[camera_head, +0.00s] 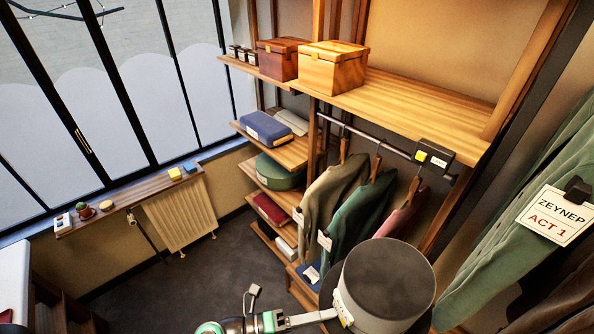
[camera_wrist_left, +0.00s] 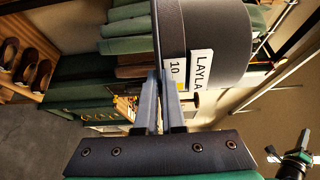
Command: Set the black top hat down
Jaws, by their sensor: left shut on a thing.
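The black top hat (camera_head: 388,283) is at the bottom of the head view, its flat crown facing up and its brim partly seen below. My left gripper (camera_head: 334,315) is shut on the hat at its left side, by the brim. In the left wrist view the hat (camera_wrist_left: 217,40) is beyond the fingers (camera_wrist_left: 168,100), with the brim edge-on between them. A white tag on the hat reads LAYLA 10. What is under the hat is hidden. A green and white arm part, perhaps my right gripper (camera_wrist_left: 297,158), shows small at the lower right of the wrist view.
A wooden shelf (camera_head: 420,100) carries two wooden boxes (camera_head: 333,68) on its left; its right part is bare. Costumes (camera_head: 345,205) hang from a rail below it. Lower shelves hold folded cloth and a green round box (camera_head: 279,172). A green coat (camera_head: 520,215) hangs at right.

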